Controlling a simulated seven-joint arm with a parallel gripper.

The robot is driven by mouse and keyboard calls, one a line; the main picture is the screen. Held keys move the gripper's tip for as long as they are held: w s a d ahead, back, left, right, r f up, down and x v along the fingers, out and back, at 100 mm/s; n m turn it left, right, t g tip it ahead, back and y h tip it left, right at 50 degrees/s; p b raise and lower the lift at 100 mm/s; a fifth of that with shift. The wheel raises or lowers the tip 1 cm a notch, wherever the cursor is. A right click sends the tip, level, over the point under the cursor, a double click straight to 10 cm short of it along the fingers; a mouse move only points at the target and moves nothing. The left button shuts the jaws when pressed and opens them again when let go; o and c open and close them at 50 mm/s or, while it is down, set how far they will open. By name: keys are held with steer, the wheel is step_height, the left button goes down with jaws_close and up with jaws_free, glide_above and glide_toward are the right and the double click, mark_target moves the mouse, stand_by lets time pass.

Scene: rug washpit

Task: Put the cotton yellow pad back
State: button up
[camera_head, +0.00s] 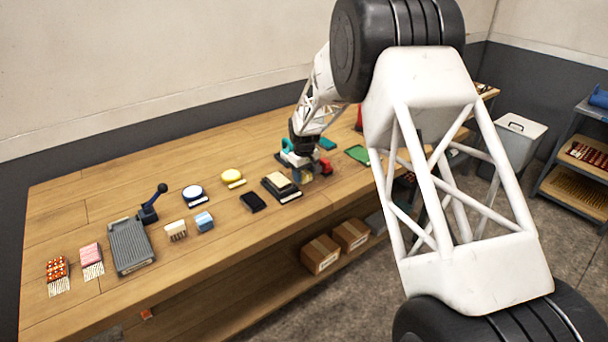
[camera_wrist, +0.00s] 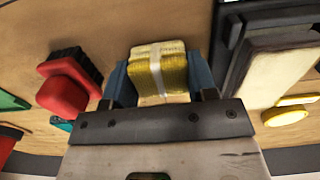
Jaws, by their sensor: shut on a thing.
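My gripper (camera_wrist: 160,82) is shut on a yellow pad (camera_wrist: 160,70) with a pale band around it. The pad sits between the two blue fingers in the wrist view. In the head view my gripper (camera_head: 305,173) is low over the workbench, and the pad is mostly hidden there. I cannot tell whether the pad touches the bench. A black tray (camera_head: 294,195) with a cream block in it lies just left of my gripper. In the wrist view this tray (camera_wrist: 238,65) is on the right.
A red brush (camera_wrist: 68,90) is close on the other side of the gripper. A round yellow piece (camera_head: 232,176), a black block (camera_head: 252,202), a blue-and-white block (camera_head: 204,221) and a grey tray (camera_head: 130,247) lie farther left. Bare wood (camera_head: 90,215) shows at the back left.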

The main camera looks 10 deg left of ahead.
mark_target(304, 173)
steer(key=shift+f, duration=0.1)
steer(key=o, duration=0.8)
steer(key=shift+o, duration=0.2)
steer(key=shift+r, duration=0.2)
step_height(304, 173, up, 12)
steer(key=shift+d, duration=0.1)
stand_by(0.7)
